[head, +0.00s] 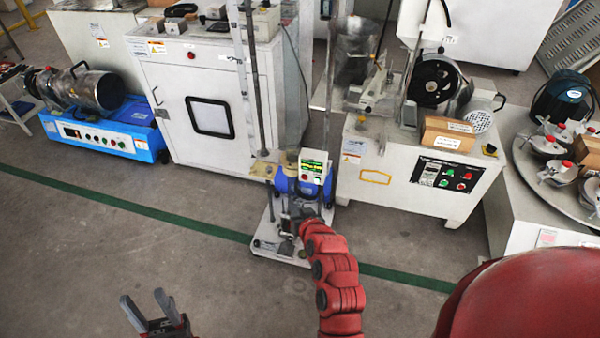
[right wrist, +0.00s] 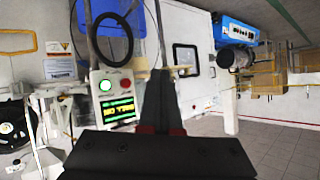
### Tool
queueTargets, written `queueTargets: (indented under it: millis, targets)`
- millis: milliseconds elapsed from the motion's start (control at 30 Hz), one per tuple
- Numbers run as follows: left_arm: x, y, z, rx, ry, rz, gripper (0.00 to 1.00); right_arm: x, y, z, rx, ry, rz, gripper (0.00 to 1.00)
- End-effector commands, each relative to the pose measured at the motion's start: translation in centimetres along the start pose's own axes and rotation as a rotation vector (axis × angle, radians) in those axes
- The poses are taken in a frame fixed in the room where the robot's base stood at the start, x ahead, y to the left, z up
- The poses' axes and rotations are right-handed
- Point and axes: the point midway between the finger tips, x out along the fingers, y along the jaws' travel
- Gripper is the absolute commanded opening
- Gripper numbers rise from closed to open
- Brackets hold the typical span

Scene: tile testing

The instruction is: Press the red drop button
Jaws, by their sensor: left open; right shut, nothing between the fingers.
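A white control box (head: 313,171) with a green display stands on the small tester in the middle of the head view. Small buttons sit under the display, too small to tell apart clearly. My left gripper (head: 147,302) is open and empty, low over the floor.
The tester's white base plate (head: 268,238) rests on the floor. A white cabinet (head: 205,105) stands to its left and a white machine (head: 400,178) to its right. A blue machine (head: 105,135) is at the far left. The floor in front is clear.

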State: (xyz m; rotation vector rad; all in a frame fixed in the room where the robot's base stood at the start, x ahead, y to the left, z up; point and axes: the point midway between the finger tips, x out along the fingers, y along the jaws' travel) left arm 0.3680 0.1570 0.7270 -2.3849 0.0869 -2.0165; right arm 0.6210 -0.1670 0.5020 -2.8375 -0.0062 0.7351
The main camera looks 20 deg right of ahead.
Motion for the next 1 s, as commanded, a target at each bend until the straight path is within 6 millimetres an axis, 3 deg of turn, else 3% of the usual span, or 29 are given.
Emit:
queueTargets:
  millis: [367, 800, 1000]
  targets:
    - [-0.4, 0.0, 0.1, 0.000, 0.000, 0.000, 0.50, 0.3, 0.2, -0.1, 0.000, 0.003, 0.001, 0.00]
    - [-3.9, 0.2, 0.7, 0.000, 0.000, 0.000, 0.50, 4.2, 3.1, -2.9, -0.001, 0.009, 0.002, 0.00]
    - [-4.5, 0.2, 0.7, 0.001, 0.002, 0.002, 0.50, 5.6, 4.1, -4.0, 0.000, 0.005, 0.001, 0.00]
